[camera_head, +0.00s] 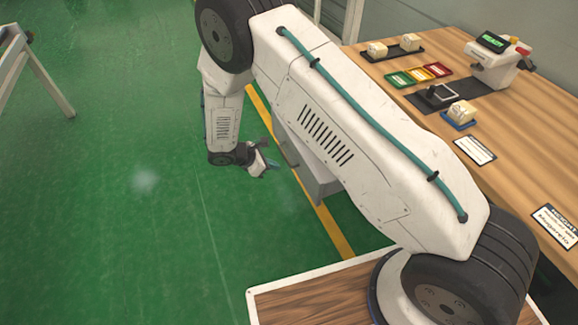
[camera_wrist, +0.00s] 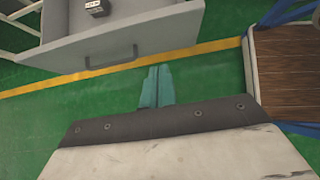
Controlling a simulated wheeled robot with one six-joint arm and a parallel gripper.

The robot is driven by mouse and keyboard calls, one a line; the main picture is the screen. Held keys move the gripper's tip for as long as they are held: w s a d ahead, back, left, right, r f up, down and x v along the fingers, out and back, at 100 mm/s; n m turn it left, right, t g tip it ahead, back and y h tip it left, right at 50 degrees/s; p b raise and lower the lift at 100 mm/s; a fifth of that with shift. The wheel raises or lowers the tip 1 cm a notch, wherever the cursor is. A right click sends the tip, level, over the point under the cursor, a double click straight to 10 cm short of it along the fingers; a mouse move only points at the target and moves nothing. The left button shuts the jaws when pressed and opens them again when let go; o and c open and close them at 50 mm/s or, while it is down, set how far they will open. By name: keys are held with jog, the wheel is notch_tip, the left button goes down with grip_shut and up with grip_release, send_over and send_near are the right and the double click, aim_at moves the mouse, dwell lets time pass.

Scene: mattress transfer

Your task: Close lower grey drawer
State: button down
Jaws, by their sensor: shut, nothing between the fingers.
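The lower grey drawer (camera_wrist: 150,32) is pulled open in the wrist view, at the upper left, with its front panel and a dark bar handle (camera_wrist: 108,62) facing me. A small dark block with a white label (camera_wrist: 97,8) lies inside it. In the head view, part of the drawer (camera_head: 318,184) shows under the bench, mostly hidden by my arm. My gripper (camera_wrist: 157,82) is shut and empty, its teal fingers together. It is over the green floor in front of the drawer panel, apparently apart from it. It also shows in the head view (camera_head: 272,164).
A wooden workbench (camera_head: 520,115) at the right carries small trays, blocks, cards and a device (camera_head: 497,60). A wood-topped surface with a pale rim (camera_wrist: 285,62) is at the wrist view's right.

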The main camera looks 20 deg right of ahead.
send_near(307, 169)
notch_tip(307, 169, down, 4)
jog(key=d, duration=0.4)
jog(key=shift+w+d, duration=0.1)
jog(key=shift+d, duration=0.1)
